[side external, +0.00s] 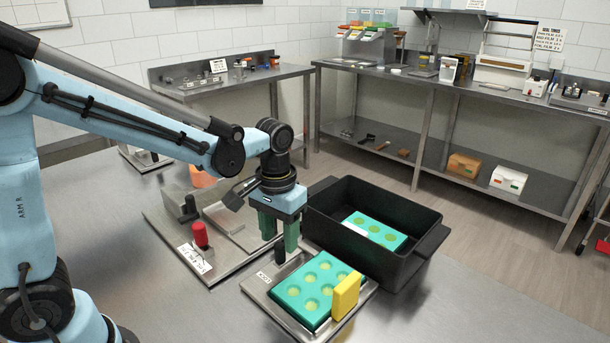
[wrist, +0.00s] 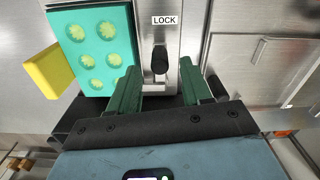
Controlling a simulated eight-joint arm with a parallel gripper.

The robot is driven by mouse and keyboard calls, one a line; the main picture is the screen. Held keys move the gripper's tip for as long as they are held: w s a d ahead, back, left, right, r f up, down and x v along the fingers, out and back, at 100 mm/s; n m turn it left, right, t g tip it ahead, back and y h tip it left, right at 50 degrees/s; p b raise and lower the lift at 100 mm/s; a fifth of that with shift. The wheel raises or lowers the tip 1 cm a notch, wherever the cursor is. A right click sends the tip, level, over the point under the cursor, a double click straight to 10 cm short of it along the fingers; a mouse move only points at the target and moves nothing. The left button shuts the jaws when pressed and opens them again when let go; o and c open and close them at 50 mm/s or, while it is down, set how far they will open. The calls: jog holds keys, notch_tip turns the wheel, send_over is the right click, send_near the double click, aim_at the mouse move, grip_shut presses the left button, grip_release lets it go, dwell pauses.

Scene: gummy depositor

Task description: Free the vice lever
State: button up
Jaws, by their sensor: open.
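The vice lever is a short black lever (wrist: 160,60) on a metal plate below a white LOCK label (wrist: 165,20). It also shows in the side external view (side external: 279,254). My gripper (wrist: 160,78) is open, its green fingers pointing down on either side of the lever with gaps visible in the wrist view. In the side external view my gripper (side external: 279,240) is low over the plate (side external: 262,294). A teal mould (side external: 310,288) with several greenish cavities lies on that plate beside the lever. A yellow block (side external: 346,296) stands against the mould's far side from the lever.
A black open bin (side external: 425,243) holding another teal mould (side external: 375,232) stands right behind the plate. A red-knobbed handle (side external: 200,235) on a metal base stands to the left. The steel table's front right is clear. Benches with equipment stand along the walls.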

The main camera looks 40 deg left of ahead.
aim_at(280, 244)
jog(key=shift+f, duration=1.65)
grip_shut()
